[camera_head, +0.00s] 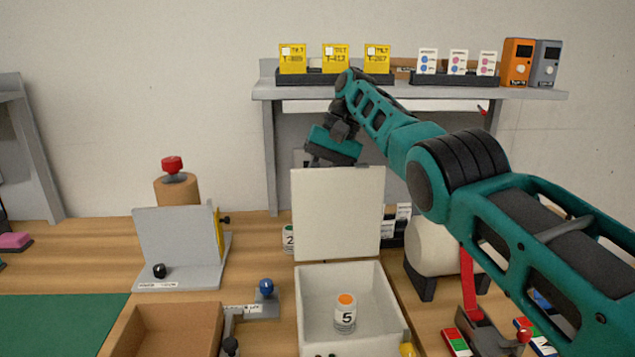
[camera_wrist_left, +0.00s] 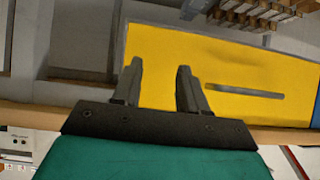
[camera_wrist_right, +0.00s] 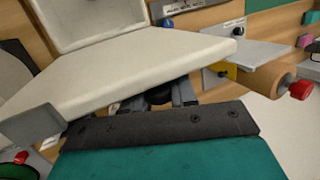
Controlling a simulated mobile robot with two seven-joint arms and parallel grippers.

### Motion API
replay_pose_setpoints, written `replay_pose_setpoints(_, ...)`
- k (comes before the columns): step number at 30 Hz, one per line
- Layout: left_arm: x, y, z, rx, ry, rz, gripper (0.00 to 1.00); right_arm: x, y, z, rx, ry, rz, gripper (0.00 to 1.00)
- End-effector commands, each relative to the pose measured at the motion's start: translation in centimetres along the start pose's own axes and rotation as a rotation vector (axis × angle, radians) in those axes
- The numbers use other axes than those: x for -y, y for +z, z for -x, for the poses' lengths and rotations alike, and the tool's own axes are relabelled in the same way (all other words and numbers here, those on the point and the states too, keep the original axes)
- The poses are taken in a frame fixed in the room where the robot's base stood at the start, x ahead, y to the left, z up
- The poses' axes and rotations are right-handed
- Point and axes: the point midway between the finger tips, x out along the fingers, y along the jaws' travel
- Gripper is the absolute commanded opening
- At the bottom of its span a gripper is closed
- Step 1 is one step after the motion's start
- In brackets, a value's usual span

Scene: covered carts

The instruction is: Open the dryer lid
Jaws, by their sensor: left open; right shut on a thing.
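The dryer is a pale open-topped box (camera_head: 309,317) at the lower middle of the head view. Its lid (camera_head: 338,214) stands about upright at the back edge, flat inner face toward me. A jar marked 5 with an orange cap (camera_head: 345,313) stands inside. My right gripper (camera_wrist_right: 158,100) is shut on a dark knob-like part at the lid's far side, mostly hidden by the lid (camera_wrist_right: 130,72) in the right wrist view. My left gripper (camera_wrist_left: 157,85) is open and empty before a yellow panel (camera_wrist_left: 220,75); it is not in the head view.
A grey angled stand (camera_head: 177,243) and a brown box (camera_head: 170,331) are left of the dryer. A cream cylinder (camera_head: 433,245) and a red lever (camera_head: 467,285) are to its right. A shelf (camera_head: 410,94) with yellow cards stands behind.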

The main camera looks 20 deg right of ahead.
Motion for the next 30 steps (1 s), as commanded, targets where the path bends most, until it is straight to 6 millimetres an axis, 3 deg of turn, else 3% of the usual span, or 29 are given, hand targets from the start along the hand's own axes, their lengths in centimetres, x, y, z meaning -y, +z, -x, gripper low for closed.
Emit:
replay_pose_setpoints(17, 0.05, 0.02, 0.01, 0.001, -0.001, 0.000, 0.43, 0.12, 0.10, -0.18, 0.009, -0.002, -0.004, 0.00)
replay_pose_setpoints(18, 0.04, 0.02, 0.01, 0.001, -0.001, 0.000, 0.43, 0.12, 0.11, -0.18, 0.009, -0.002, -0.004, 0.30)
replay_pose_setpoints(24, 0.04, 0.03, 0.02, 0.001, -0.001, 0.000, 0.43, 0.06, 0.14, -0.16, 0.011, -0.001, -0.004, 0.49)
replay_pose_setpoints(30, 0.03, 0.02, 0.02, 0.001, 0.000, -0.001, 0.43, 0.02, 0.15, -0.12, 0.012, -0.001, -0.005, 0.49)
